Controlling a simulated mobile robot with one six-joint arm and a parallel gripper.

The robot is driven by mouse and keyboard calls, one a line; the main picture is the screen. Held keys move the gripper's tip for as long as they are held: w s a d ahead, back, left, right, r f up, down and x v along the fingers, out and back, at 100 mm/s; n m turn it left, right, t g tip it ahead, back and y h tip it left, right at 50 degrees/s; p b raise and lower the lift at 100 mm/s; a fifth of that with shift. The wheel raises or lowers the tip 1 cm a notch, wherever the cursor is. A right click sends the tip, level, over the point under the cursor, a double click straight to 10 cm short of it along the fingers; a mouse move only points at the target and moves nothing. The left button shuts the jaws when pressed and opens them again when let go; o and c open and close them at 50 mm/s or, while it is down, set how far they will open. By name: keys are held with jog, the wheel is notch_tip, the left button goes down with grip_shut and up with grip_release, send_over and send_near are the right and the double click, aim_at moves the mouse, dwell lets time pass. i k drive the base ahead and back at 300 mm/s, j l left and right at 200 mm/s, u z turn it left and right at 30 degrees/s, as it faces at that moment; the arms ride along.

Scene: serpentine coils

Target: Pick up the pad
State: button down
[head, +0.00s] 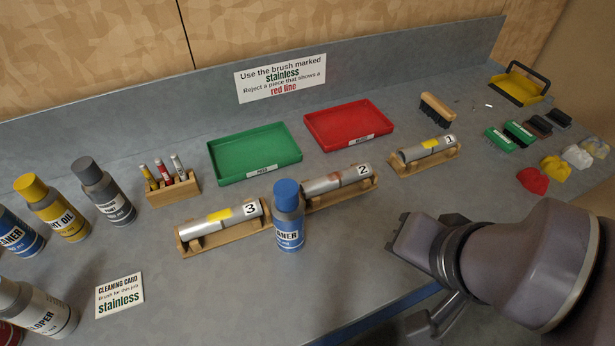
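No item is plainly readable as the pad. Small blocks sit on the right of the bench: a front green block (500,139), a second green block (520,133), a dark brown block (538,125) and a black block (559,118). The green ones carry pale labels too small to read; I cannot tell whether any block is a pad or a brush. My gripper (398,240) is over the front of the bench, left of and nearer than these blocks, apart from them. Its fingers are seen edge-on, so their opening is unclear. Nothing visible is held in it.
Crumpled cloths (533,180) lie near the right edge. A wooden brush (437,107), a yellow tray (520,88), a red tray (349,125) and a green tray (255,152) stand behind. Numbered tubes rest on wooden cradles (430,164). A blue-capped bottle (289,215) stands in front.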

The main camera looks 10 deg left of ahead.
aim_at(541, 128)
jog(key=i+l, duration=0.15)
jog(key=l, duration=0.3)
jog(key=i+l+u, duration=0.1)
jog(key=l, duration=0.3)
jog(key=i+l, duration=0.2)
jog(key=l, duration=0.25)
jog(key=i+l+u, duration=0.1)
jog(key=l, duration=0.35)
jog(key=i+l, duration=0.2)
jog(key=l, duration=0.25)
jog(key=i+l+u, duration=0.1)
jog(key=l, duration=0.35)
jog(key=i+l+u, duration=0.1)
jog(key=l, duration=0.35)
jog(key=i+l, duration=0.15)
jog(key=l, duration=0.3)
